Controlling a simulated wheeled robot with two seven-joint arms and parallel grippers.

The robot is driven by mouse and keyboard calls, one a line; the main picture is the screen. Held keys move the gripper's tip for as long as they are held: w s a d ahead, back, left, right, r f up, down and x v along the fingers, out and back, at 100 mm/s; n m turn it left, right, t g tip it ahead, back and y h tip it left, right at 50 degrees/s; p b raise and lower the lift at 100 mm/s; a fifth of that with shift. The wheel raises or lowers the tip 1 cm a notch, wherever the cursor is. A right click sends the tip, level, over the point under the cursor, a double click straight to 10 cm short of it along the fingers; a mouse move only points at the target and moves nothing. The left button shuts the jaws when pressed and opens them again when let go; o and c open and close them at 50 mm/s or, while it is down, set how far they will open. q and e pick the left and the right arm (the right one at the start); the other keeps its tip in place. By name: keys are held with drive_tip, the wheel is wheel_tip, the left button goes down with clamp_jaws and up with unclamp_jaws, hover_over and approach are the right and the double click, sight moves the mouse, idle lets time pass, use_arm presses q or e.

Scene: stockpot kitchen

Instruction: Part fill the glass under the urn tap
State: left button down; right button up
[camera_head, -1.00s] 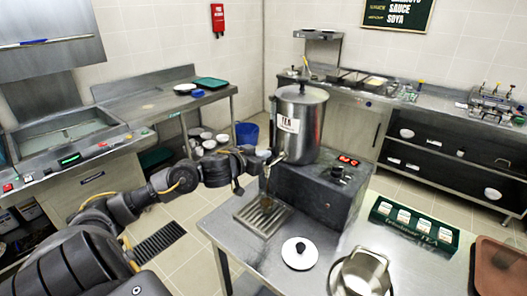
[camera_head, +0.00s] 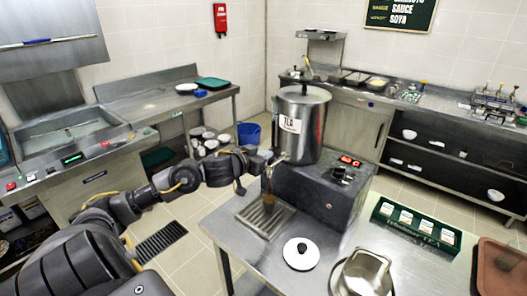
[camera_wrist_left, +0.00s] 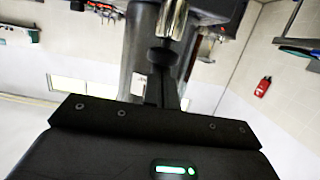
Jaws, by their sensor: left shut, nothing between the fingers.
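The steel urn (camera_head: 301,115), labelled TEA, stands on a dark base unit at the table's left side. Its tap (camera_head: 279,159) points left over the slotted drip tray (camera_head: 250,215). A small clear glass (camera_head: 268,198) stands on the tray below the tap, with brown liquid showing in it; its exact level is too small to read. My left gripper (camera_head: 267,162) is shut and empty right at the tap, above the glass. In the left wrist view the dark fingers (camera_wrist_left: 163,75) are close to a shiny metal tap part (camera_wrist_left: 172,18); contact cannot be told. My right gripper is out of view.
A white lid (camera_head: 300,254) with a black knob and a steel jug (camera_head: 364,272) stand at the table's front. A green tea box (camera_head: 415,229) and a brown tray (camera_head: 500,268) are on the right. Red lights show on the base unit (camera_head: 318,192).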

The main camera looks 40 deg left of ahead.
use_arm(q)
wheel_tip(320, 180, up, 5)
drive_tip(key=p, duration=0.6)
drive_tip(key=f+b+v, duration=0.1)
drive_tip(key=b+v, duration=0.1)
drive_tip(key=v, duration=0.7)
drive_tip(key=shift+s, duration=0.55)
drive_tip(key=shift+r, duration=0.1)
